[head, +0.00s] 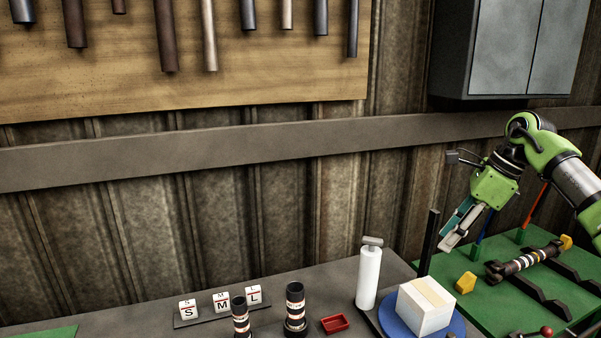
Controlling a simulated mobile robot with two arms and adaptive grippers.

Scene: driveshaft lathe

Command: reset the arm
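My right arm comes in from the right edge, green and grey. Its gripper (453,232) hangs in the air above the left part of the green board, with its fingers pointing down and to the left. The fingers look close together from this side, and I cannot make out the gap between them. No held object shows at the fingertips. My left arm and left gripper are not in view.
A banded shaft (530,262) lies on dark holders on the green board (490,308). A dark post (429,240) stands close left of the gripper. A white bottle (368,277), a white box (424,308) and two dark banded cylinders stand on the bench. A cabinet (505,50) hangs above.

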